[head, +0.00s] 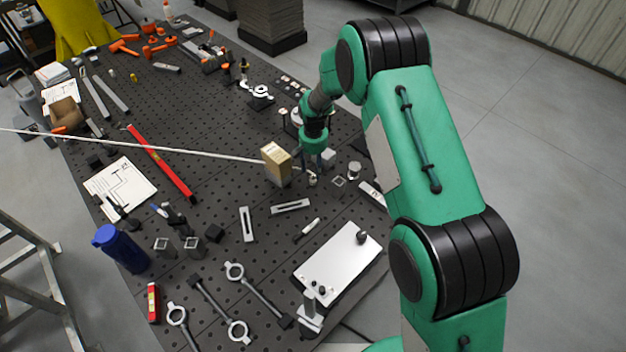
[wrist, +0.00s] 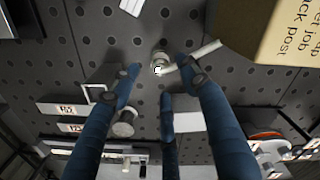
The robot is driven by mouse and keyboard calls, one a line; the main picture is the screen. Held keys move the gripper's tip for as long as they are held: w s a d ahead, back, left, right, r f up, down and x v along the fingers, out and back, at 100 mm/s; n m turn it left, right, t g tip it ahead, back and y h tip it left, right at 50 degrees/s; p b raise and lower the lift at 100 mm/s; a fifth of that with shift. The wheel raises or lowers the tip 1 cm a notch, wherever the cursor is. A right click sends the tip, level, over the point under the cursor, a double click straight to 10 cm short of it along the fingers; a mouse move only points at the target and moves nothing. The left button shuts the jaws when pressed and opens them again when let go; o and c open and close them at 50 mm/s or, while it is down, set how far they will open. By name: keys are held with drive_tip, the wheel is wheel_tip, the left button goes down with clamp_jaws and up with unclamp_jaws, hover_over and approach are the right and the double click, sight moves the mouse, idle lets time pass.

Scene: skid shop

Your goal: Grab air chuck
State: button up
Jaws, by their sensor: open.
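What looks like the air chuck (wrist: 160,62) is a small metal piece with a round head and a pale stem pointing right. It lies on the dark perforated table in the wrist view. My gripper (wrist: 160,78) is open above the table, its blue fingers spread, with the metal piece between and just beyond the fingertips. No contact shows. In the head view my gripper (head: 318,162) points down just right of a tan box, and the small metal piece (head: 312,179) is partly visible below it.
The tan box (head: 277,160) stands close on the left; its printed side shows in the wrist view (wrist: 285,35). A metal cylinder (head: 354,169) stands to the right. A long thin white rod (head: 150,146) reaches from the left toward the box. A white plate (head: 338,262) lies nearer.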

sight(313, 174)
drive_tip(key=shift+f, duration=0.35)
drive_tip(key=shift+f+p, duration=0.6)
drive_tip(key=shift+f, duration=2)
drive_tip(key=shift+c, duration=0.6)
clamp_jaws()
